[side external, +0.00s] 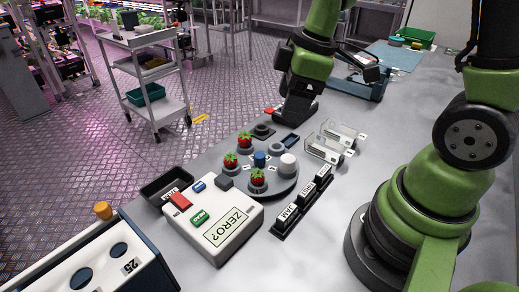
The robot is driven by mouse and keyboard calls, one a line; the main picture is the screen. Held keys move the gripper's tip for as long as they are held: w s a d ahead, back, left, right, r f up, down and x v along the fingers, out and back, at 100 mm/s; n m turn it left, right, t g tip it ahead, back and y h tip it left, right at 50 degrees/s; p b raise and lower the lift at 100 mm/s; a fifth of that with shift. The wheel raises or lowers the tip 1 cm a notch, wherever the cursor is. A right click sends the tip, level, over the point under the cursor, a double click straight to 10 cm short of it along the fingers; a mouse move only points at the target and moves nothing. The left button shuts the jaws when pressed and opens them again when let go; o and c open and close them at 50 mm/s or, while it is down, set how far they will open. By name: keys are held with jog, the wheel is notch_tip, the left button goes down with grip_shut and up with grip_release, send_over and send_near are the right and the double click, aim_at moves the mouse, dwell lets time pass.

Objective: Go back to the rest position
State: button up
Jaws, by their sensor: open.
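My gripper (292,118) is dark and points down over the grey table, past the far side of a round grey turntable (283,186). It is open, and I see nothing held in it. The fingertips are small and dark here, and I cannot tell their exact height above the table. Three red strawberries sit on the turntable's holders: one at the left (230,161), one behind it (245,140) and one in front (257,179). A blue cylinder (260,159) and a white-capped one (288,164) also stand on it.
A white box reading "ZERO?" (234,218) stands in front, beside a black tray (155,192). A labelled black rack (283,232) and clear containers (322,152) lie to the right. A blue-grey device (352,88) stands behind my gripper.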

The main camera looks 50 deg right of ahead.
jog(key=s+a+r+m+t, duration=0.3)
jog(key=s+r+m+t, duration=0.1)
jog(key=s+r+m, duration=0.6)
jog(key=shift+s+a+r+m+t+y, duration=0.35)
jog(key=shift+r+m, duration=0.45)
jog(key=shift+m, duration=0.2)
